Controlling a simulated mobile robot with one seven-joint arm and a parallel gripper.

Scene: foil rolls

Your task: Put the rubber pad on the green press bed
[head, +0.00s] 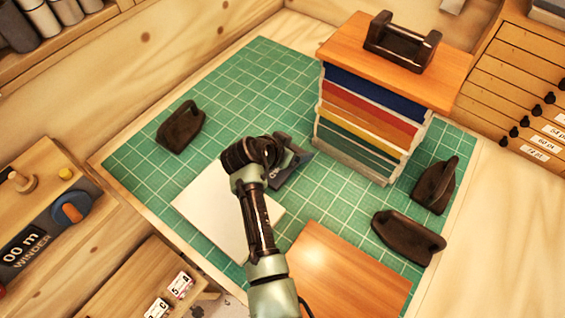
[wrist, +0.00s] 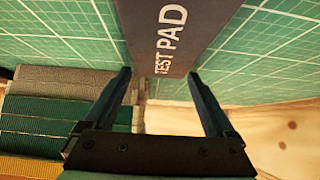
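The rubber pad (wrist: 172,30) is a dark slab lettered TEST PAD. I cannot tell whether that layer is the press bed.
The green grid mat (head: 240,85) covers the worktop. Dark brown blocks stand at left (head: 181,127) and at right (head: 435,185), (head: 408,238). A white sheet (head: 205,208) and a wooden board (head: 350,275) lie in front. A handled wooden lid (head: 345,52) tops the rack.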

